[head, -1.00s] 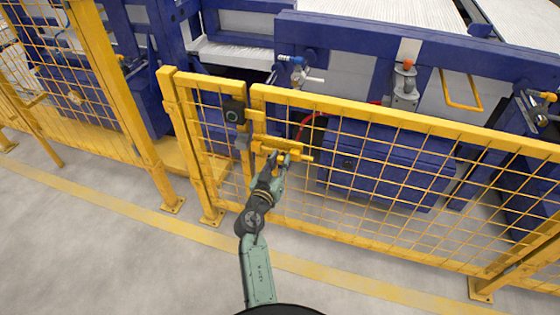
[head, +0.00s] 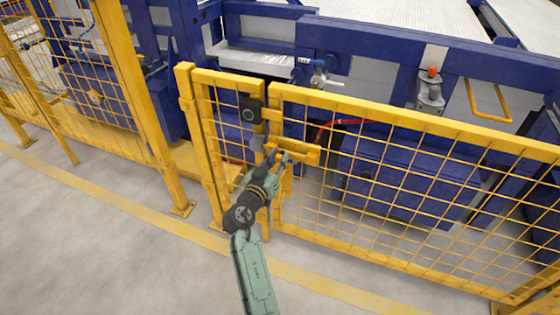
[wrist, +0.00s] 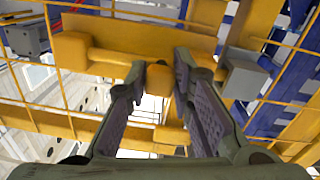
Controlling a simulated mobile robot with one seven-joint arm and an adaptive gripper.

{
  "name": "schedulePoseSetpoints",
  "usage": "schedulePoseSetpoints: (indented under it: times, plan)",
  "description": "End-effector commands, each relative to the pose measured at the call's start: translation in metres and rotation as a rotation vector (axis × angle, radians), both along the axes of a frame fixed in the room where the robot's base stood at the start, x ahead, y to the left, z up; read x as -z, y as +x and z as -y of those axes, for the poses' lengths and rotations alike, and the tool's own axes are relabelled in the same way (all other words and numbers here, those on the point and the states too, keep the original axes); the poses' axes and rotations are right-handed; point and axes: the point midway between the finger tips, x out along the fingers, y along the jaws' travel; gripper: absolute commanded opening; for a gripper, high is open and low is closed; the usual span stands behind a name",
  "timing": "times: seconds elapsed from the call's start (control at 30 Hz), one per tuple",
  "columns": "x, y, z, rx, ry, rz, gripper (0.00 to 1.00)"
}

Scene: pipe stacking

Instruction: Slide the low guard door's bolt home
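The low guard door (head: 400,118) is a yellow mesh panel standing beside a narrow fixed panel (head: 228,79). Its yellow bolt assembly (head: 306,150) sits near the door's upper left corner. In the wrist view, a yellow bolt knob (wrist: 159,80) lies between my fingertips, below a yellow plate (wrist: 140,36). A grey block (wrist: 243,78) is just right of the fingers. My gripper (head: 277,157) is at the bolt; the wrist view shows its fingers (wrist: 160,75) apart, straddling the knob with narrow gaps. The right finger hides part of the bolt near the grey block.
A dark switch box (head: 250,111) is on the fixed panel above the bolt. A tall yellow post (head: 140,100) stands at left. Blue machinery (head: 400,185) fills the space behind the mesh. The grey floor (head: 90,240) in front is clear.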

Motion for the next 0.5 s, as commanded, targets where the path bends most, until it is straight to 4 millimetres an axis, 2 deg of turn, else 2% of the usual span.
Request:
schedulePoseSetpoints:
  times: [0.03,0.3,0.5]
  plan:
    - [-0.0016,0.0009,-0.0067,-0.016,0.001,0.004,0.24]
    - [-0.0013,0.0005,-0.0054,-0.013,0.000,0.003,0.42]
    - [-0.0009,0.0004,-0.0040,-0.010,0.000,0.003,0.43]
